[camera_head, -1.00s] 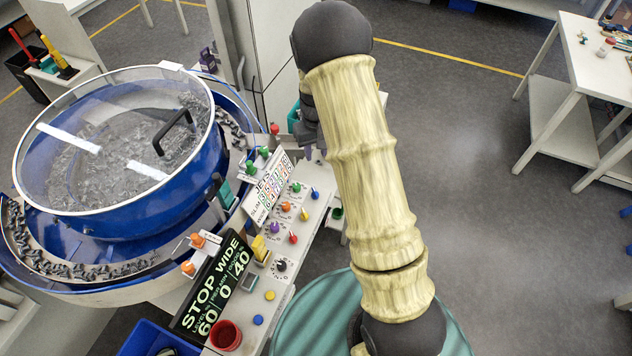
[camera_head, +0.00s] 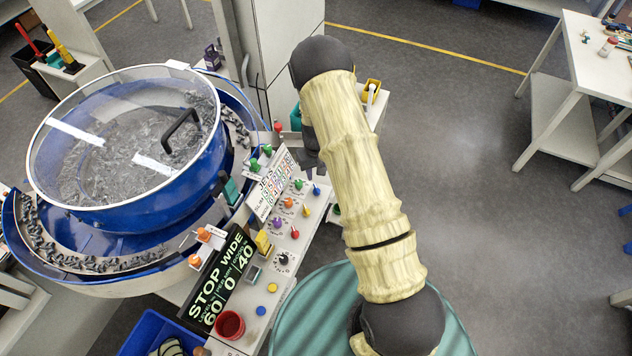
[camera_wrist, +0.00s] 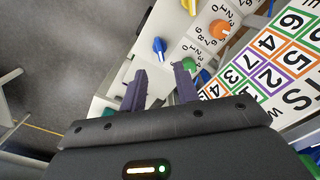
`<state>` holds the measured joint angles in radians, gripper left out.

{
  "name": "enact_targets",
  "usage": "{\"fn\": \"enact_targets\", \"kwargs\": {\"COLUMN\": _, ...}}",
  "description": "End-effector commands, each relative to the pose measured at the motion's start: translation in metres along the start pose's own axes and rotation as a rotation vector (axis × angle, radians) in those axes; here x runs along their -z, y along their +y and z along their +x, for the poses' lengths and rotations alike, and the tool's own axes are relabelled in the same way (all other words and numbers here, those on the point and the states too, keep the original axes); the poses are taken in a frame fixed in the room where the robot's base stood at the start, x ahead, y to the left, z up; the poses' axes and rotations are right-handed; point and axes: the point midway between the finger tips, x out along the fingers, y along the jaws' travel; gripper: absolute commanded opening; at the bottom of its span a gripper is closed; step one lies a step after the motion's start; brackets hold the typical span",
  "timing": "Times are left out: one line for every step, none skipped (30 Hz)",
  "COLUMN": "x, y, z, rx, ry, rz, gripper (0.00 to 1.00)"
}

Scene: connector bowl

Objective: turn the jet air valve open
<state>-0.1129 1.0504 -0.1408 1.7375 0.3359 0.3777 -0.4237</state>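The control panel (camera_head: 262,290) has small coloured knobs beside a sloped card headed JETS (camera_head: 270,186). A green knob (camera_head: 298,184), a blue knob (camera_head: 316,189) and an orange knob (camera_head: 288,202) sit near the card. I cannot tell which control is the jet air valve. My gripper (camera_head: 309,172) is above the panel's far end, close to the green and blue knobs. In the wrist view my gripper (camera_wrist: 160,82) is open with nothing seen between its fingers. The blue knob (camera_wrist: 158,45) lies beyond the fingertips, and the green knob (camera_wrist: 190,63) is partly hidden by the right finger.
A blue bowl feeder (camera_head: 150,190) with a clear lid stands left of the panel. A red cup (camera_head: 230,325) stands at the panel's near end. The floor to the right is clear up to a white table (camera_head: 590,60).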

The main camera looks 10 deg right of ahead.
Motion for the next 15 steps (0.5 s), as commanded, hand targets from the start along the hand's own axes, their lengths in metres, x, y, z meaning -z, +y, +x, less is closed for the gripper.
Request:
{"fn": "enact_targets", "kwargs": {"x": -0.001, "y": 0.000, "z": 0.005, "rx": 0.000, "ry": -0.002, "rz": 0.000, "gripper": 0.31}}
{"fn": "enact_targets", "kwargs": {"x": -0.001, "y": 0.000, "z": 0.009, "rx": 0.001, "ry": -0.003, "rz": 0.001, "gripper": 0.31}}
{"fn": "enact_targets", "kwargs": {"x": -0.001, "y": 0.000, "z": 0.015, "rx": 0.001, "ry": -0.003, "rz": 0.001, "gripper": 0.31}}
{"fn": "enact_targets", "kwargs": {"x": -0.001, "y": 0.000, "z": 0.018, "rx": 0.001, "ry": -0.003, "rz": 0.001, "gripper": 0.31}}
{"fn": "enact_targets", "kwargs": {"x": -0.001, "y": -0.001, "z": 0.022, "rx": 0.000, "ry": -0.002, "rz": -0.001, "gripper": 0.31}}
{"fn": "enact_targets", "kwargs": {"x": 0.000, "y": -0.003, "z": 0.027, "rx": 0.001, "ry": -0.002, "rz": -0.004, "gripper": 0.31}}
{"fn": "enact_targets", "kwargs": {"x": 0.000, "y": -0.004, "z": 0.030, "rx": 0.001, "ry": -0.002, "rz": -0.007, "gripper": 0.31}}
{"fn": "enact_targets", "kwargs": {"x": 0.000, "y": -0.005, "z": 0.034, "rx": 0.001, "ry": -0.003, "rz": -0.009, "gripper": 0.31}}
{"fn": "enact_targets", "kwargs": {"x": 0.000, "y": -0.007, "z": 0.039, "rx": 0.000, "ry": -0.002, "rz": -0.013, "gripper": 0.31}}
{"fn": "enact_targets", "kwargs": {"x": 0.000, "y": -0.008, "z": 0.043, "rx": 0.000, "ry": -0.001, "rz": -0.014, "gripper": 0.31}}
{"fn": "enact_targets", "kwargs": {"x": 0.000, "y": -0.008, "z": 0.047, "rx": 0.000, "ry": -0.002, "rz": -0.015, "gripper": 0.31}}
{"fn": "enact_targets", "kwargs": {"x": 0.000, "y": -0.009, "z": 0.051, "rx": 0.000, "ry": -0.002, "rz": -0.016, "gripper": 0.31}}
{"fn": "enact_targets", "kwargs": {"x": 0.001, "y": -0.009, "z": 0.055, "rx": 0.000, "ry": -0.002, "rz": -0.015, "gripper": 0.31}}
{"fn": "enact_targets", "kwargs": {"x": 0.001, "y": -0.008, "z": 0.058, "rx": 0.000, "ry": -0.002, "rz": -0.014, "gripper": 0.31}}
{"fn": "enact_targets", "kwargs": {"x": 0.001, "y": -0.007, "z": 0.062, "rx": 0.000, "ry": -0.002, "rz": -0.012, "gripper": 0.31}}
